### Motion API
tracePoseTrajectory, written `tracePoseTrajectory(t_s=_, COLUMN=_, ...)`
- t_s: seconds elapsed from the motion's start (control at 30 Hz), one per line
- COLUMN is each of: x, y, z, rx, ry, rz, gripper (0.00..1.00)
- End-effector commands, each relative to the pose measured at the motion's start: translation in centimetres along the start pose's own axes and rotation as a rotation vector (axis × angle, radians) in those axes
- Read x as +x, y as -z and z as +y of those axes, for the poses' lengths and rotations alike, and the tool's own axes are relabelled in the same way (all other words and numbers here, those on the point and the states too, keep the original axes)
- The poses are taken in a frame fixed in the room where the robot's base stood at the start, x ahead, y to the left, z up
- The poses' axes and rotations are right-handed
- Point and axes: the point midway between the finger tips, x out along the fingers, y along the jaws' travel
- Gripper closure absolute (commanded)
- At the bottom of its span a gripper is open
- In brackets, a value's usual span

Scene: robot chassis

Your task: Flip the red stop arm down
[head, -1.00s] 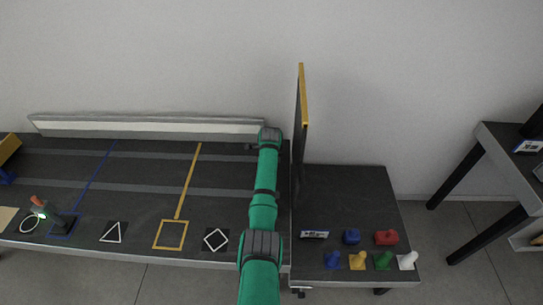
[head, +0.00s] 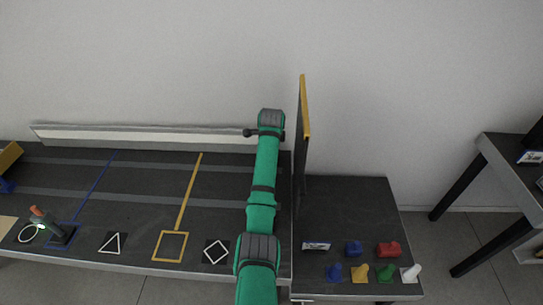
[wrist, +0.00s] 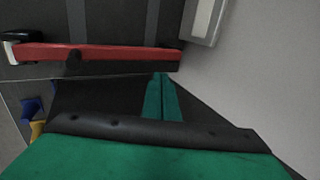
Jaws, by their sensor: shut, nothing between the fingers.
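The red stop arm (wrist: 110,52) shows in the wrist view as a long bar across the upper left, above my fingers in the picture. A dark round knob (wrist: 73,62) sits on its near side, and a white piece (wrist: 14,48) is by its left end. I cannot make out the stop arm in the head view. My gripper (wrist: 160,80) is shut and empty, its green fingertips together just below the bar's right part. Whether they touch it I cannot tell. In the head view my arm reaches toward the back wall, and the fingers are hidden.
An upright dark panel with a yellow edge (head: 304,105) stands right of my arm. Right of it, several coloured pieces, including a red block (head: 388,250), lie on the dark table. A long pale ledge (head: 150,138) runs along the wall at left. Another table (head: 500,165) stands far right.

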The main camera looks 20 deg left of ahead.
Motion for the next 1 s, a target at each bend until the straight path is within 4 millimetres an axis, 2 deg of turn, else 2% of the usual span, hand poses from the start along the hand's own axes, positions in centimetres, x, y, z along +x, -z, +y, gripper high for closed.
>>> tracePoseTrajectory(t_s=0.2, x=-1.4, y=-0.2, z=-0.8, rx=-0.003, ry=-0.001, rz=-0.002, gripper=1.00)
tracePoseTrajectory(t_s=0.7, x=-1.5, y=-0.6, z=-0.8, rx=-0.006, ry=0.000, rz=-0.004, gripper=1.00)
tracePoseTrajectory(t_s=0.87, x=-0.8, y=0.4, z=-0.5, rx=-0.044, ry=0.040, rz=0.010, gripper=1.00)
tracePoseTrajectory(t_s=1.0, x=0.7, y=2.1, z=0.3, rx=-0.170, ry=0.156, rz=0.048, gripper=1.00)
